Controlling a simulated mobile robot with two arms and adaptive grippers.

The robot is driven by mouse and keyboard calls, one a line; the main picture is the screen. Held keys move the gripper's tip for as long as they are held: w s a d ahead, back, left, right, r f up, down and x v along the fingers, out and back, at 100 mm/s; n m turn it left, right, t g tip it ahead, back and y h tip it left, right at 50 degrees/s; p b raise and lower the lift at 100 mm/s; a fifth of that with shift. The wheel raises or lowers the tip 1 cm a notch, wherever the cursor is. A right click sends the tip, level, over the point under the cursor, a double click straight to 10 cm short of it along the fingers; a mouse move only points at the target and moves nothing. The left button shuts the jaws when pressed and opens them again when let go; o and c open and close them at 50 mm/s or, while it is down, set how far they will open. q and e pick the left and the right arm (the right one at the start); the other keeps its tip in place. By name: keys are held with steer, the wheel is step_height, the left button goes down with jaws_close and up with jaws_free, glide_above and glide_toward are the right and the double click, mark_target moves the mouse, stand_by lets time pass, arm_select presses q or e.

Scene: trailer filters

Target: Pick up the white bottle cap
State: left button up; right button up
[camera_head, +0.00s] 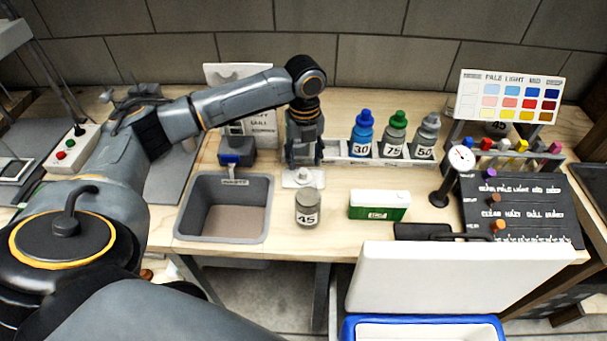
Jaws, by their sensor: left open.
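A small white piece that looks like the white bottle cap (304,174) sits on a small white plate (288,182) on the wooden workbench. My left gripper (304,160) points down just above and behind it. The gripper is open; its fingers are dark and small, and I cannot tell whether they touch the cap. My right gripper is not in view.
A grey bin (183,222) stands left of the bottle. A white rack holds blue (362,135), green (395,137) and grey (426,139) bottles behind, to the right. An open cooler lid (450,280) stands in front.

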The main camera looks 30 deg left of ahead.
mark_target(303, 172)
arm_select(q)
steer(key=f, duration=0.4)
steer(key=shift+a+f, duration=0.2)
steer(key=shift+f, duration=0.15)
steer(key=c, duration=0.8)
